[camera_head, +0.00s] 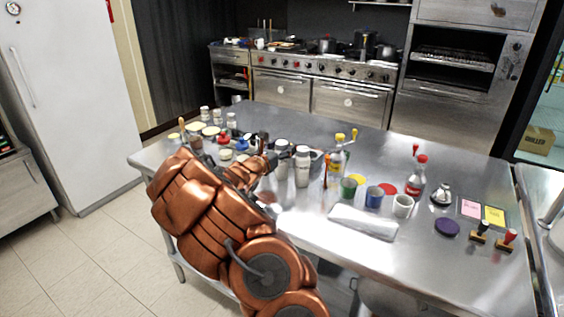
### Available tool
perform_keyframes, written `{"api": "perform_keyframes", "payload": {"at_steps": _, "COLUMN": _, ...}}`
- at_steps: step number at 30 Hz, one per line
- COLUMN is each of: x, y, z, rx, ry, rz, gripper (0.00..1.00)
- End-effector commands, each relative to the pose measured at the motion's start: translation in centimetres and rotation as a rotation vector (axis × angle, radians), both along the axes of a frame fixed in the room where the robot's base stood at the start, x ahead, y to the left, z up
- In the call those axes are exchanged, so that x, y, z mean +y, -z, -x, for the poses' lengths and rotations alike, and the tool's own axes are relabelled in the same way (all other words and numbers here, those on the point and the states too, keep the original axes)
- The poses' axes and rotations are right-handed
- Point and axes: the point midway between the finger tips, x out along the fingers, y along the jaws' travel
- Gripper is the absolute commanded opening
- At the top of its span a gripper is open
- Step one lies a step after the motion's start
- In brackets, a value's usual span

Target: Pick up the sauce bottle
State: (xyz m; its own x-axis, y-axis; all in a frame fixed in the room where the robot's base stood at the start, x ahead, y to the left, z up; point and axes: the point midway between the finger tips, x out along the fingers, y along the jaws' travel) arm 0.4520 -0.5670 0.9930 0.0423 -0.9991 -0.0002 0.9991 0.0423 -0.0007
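Several bottles stand on the steel table, and I cannot tell for sure which is the sauce bottle. A clear bottle with a red cap and dark red contents (415,182) stands upright right of the middle. A bottle with a yellow top (337,162) stands near the middle. A pale bottle with a white cap (302,168) stands left of it. My gripper (264,142) is small and dark at the end of my copper arm, over the table's left part, left of these bottles. Its fingers are too small and partly hidden to read.
Green, blue and white cups (403,207) stand near the front edge, behind a folded white cloth (363,222). Small jars (205,113) and lids crowd the left end. Stamps (507,240) and coloured pads (494,216) lie at the right. The table's back strip is clear.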

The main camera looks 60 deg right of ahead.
Motion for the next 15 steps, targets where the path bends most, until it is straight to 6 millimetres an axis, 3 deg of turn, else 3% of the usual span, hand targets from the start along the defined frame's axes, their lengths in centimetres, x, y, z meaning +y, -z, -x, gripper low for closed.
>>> {"api": "perform_keyframes", "payload": {"at_steps": 2, "x": 0.01, "y": -0.01, "z": -0.02, "rx": 0.0, "ry": 0.0, "rz": 0.0, "gripper": 0.52}}
{"api": "perform_keyframes", "payload": {"at_steps": 15, "x": 0.03, "y": 0.08, "z": -0.02, "rx": 0.0, "ry": 0.0, "rz": -0.002, "gripper": 0.07}}
